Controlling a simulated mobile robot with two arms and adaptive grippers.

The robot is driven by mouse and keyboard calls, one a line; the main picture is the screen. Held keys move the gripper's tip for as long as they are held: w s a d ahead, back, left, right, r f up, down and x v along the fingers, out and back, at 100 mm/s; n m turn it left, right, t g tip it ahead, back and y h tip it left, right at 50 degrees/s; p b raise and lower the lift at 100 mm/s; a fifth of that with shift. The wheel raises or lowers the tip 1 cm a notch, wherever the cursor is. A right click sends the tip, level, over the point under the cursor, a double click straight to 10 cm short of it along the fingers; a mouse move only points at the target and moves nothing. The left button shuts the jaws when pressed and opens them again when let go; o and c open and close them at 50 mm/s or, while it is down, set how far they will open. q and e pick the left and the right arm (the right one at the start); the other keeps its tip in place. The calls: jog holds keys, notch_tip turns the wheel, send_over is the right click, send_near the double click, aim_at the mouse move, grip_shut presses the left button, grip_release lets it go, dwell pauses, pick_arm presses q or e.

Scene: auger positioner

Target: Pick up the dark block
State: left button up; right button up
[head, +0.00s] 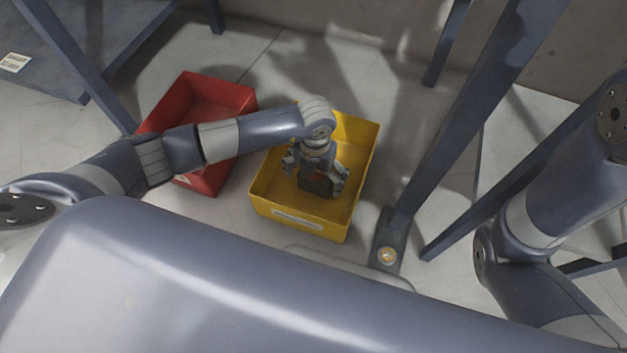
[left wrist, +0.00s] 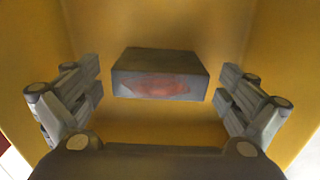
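The dark block (left wrist: 160,75) shows in the left wrist view, with a reddish patch on its near face. It also shows in the head view (head: 316,183), inside the yellow bin (head: 361,150). My left gripper (head: 317,182) reaches down into the bin over the block. In the left wrist view the fingers (left wrist: 160,92) are spread wide on either side of the block, with a gap at each side, so they do not touch it. My right arm shows at the right of the head view, but its gripper is out of view.
A red bin (head: 215,95) stands left of the yellow bin, under my left arm. Blue metal posts (head: 470,110) rise right of the yellow bin, with a foot plate (head: 387,245) on the floor. A blue table (head: 50,60) is at the upper left.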

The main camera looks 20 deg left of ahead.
pick_arm(q)
jog(key=c, duration=1.8)
jog(key=shift+r, duration=0.1)
jog(key=shift+c, duration=1)
jog(key=shift+r, duration=0.1)
